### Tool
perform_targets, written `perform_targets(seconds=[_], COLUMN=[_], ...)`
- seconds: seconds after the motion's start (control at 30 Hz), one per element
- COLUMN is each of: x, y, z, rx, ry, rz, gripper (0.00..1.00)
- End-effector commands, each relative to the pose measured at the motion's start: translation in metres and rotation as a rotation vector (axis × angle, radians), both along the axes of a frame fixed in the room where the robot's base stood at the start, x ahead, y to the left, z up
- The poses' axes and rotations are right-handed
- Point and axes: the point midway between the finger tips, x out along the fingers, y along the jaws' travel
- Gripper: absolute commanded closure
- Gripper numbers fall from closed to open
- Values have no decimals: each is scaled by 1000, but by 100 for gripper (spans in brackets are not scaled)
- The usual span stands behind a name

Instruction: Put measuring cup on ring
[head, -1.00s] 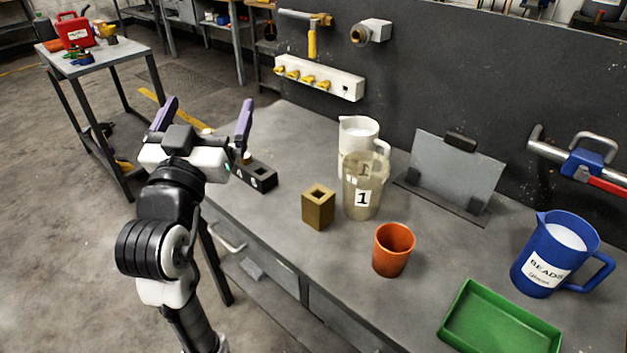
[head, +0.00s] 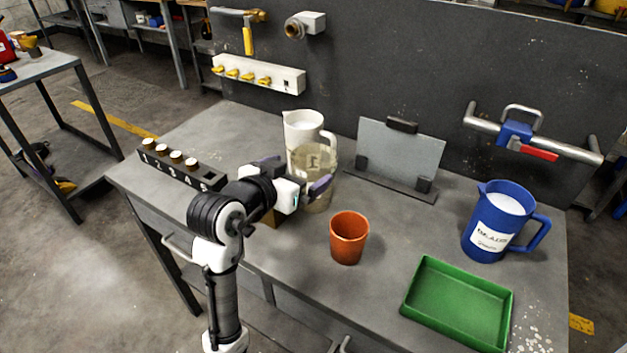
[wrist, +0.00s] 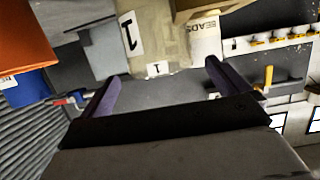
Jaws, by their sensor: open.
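A clear, yellowish cup marked 1 (head: 318,158), apparently the measuring cup, stands upright on the workbench. My gripper (head: 297,176) is at this cup, its purple fingers open and partly covering it. In the wrist view the cup (wrist: 158,38) is ahead, between the lines of the two fingers (wrist: 161,76). The fingers are not closed on it, and I cannot tell how deep it sits between them. I cannot make out a ring in either view.
A white jug (head: 300,128) stands close behind the cup. A brass block (head: 270,219) is mostly hidden by my arm. An orange cup (head: 348,240), green tray (head: 455,305), blue jug (head: 492,225), plate stand (head: 398,155) and rack with several bottles (head: 185,175) share the bench (head: 262,120).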

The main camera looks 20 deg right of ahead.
Motion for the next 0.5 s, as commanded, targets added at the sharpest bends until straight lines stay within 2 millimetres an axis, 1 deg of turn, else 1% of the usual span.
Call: perform_targets(seconds=[0.13,0.33,0.5], x=[7,24,31], y=[-10,-33,-41], z=[-2,-11,-16], rx=[0,-1,0], ry=[4,3,0], rz=[0,0,2], gripper=[0,0,0])
